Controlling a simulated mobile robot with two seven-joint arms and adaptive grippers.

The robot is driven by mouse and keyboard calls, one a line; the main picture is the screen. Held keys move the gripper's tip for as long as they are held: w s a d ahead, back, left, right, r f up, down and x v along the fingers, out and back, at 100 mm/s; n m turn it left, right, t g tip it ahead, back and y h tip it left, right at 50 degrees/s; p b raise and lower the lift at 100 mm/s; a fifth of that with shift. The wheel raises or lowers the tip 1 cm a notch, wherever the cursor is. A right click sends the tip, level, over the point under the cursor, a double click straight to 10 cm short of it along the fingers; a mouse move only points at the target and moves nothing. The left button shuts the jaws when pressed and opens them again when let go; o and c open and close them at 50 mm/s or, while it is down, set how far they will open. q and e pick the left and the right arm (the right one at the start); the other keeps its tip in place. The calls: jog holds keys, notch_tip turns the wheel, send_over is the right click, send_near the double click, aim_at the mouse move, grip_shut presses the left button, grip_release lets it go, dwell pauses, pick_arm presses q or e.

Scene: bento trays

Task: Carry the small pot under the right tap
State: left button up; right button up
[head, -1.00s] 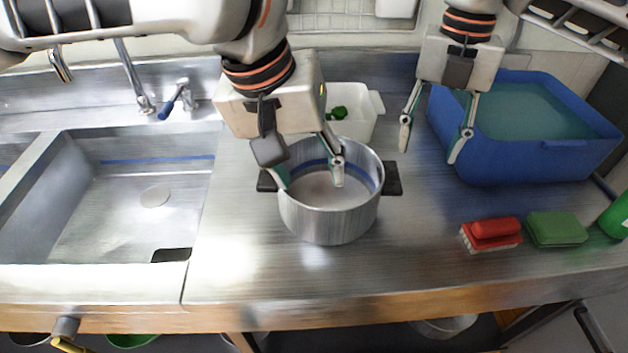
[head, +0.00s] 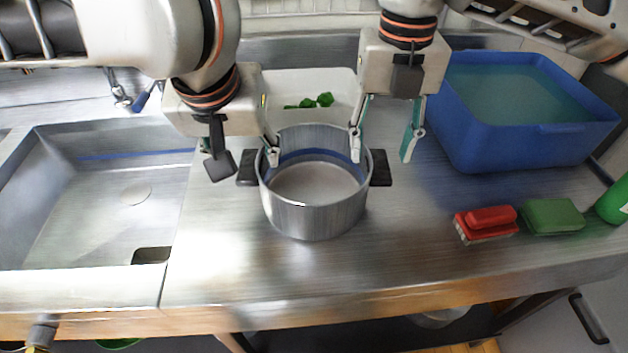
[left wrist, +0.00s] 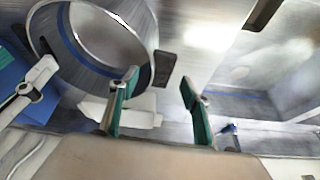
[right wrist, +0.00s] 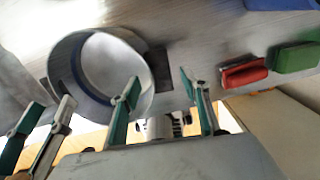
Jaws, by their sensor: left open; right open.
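The small pot (head: 315,222) is a silver, open pot with two dark side handles, upright on the steel counter right of the sink. My left gripper (head: 245,163) is open and empty, its fingers on either side of the left handle (head: 246,169). In the left wrist view that handle (left wrist: 164,68) lies ahead of the fingers. My right gripper (head: 382,157) is open above the right handle (head: 381,168), which also shows in the right wrist view (right wrist: 158,70). I cannot tell whether either touches. The tap's base and blue lever (head: 141,101) show; my left arm hides the rest.
The sink basin (head: 110,200) is empty, left of the pot. A white container (head: 335,85) with green pieces stands behind it. A blue tub (head: 520,150) of water, a red brush (head: 487,222) and a green sponge (head: 553,215) are right. The front counter is clear.

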aim_at(250, 163)
pick_arm(q)
jog(key=shift+x, duration=2.2)
pick_arm(e)
jog(key=shift+f, duration=2.2)
pick_arm(q)
jog(key=c, duration=1.3)
pick_arm(e)
grip_shut()
pick_arm(q)
jog(key=shift+w, duration=0.1)
